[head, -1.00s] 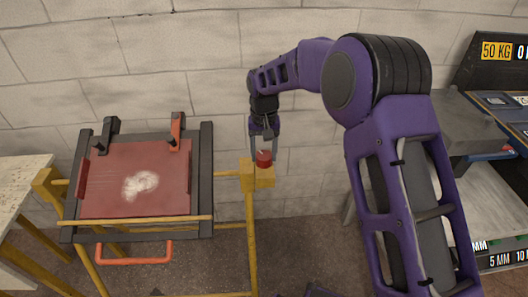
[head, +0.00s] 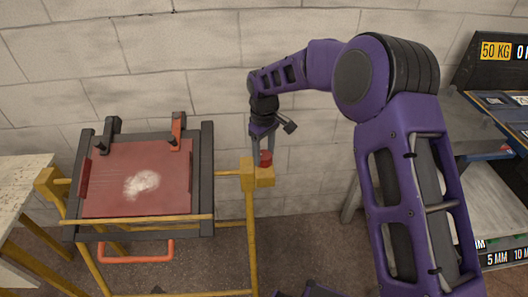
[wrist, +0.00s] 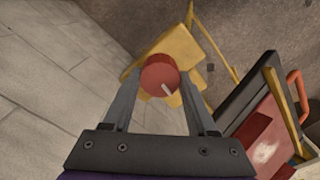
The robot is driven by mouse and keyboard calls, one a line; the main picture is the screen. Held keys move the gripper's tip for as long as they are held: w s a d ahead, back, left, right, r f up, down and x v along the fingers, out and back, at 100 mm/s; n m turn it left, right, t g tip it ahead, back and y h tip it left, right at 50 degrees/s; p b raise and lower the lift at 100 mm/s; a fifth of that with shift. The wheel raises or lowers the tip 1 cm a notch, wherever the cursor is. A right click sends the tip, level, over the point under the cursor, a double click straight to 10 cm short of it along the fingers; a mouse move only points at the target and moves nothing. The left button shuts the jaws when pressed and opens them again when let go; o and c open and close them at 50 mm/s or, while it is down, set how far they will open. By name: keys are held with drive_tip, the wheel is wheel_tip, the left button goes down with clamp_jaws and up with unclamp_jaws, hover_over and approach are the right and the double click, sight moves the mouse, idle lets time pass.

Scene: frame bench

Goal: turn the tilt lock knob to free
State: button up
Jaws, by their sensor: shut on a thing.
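The tilt lock knob (head: 266,158) is a red round knob on a yellow block (head: 262,179) at the right side of the yellow frame. It also shows in the wrist view (wrist: 160,74), where a pale pointer line on its face points down and to the right. My gripper (head: 262,152) comes down on the knob from above. In the wrist view its two grey fingers (wrist: 160,90) stand on either side of the knob, shut on it. The lettering or marks around the knob, if any, cannot be made out.
A tilting frame with dark side rails (head: 207,180) holds a red panel (head: 115,180) with a white smudge, left of the knob. An orange handle (head: 135,258) hangs at its front. A block wall (head: 220,60) stands close behind. A grey bench (head: 475,140) is at right.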

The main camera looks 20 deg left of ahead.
sight(264, 155)
drive_tip(key=shift+n, duration=0.4)
drive_tip(key=o, duration=1.4)
drive_tip(key=shift+c, duration=0.2)
wheel_tip(264, 155, up, 18)
drive_tip(key=shift+f, duration=0.25)
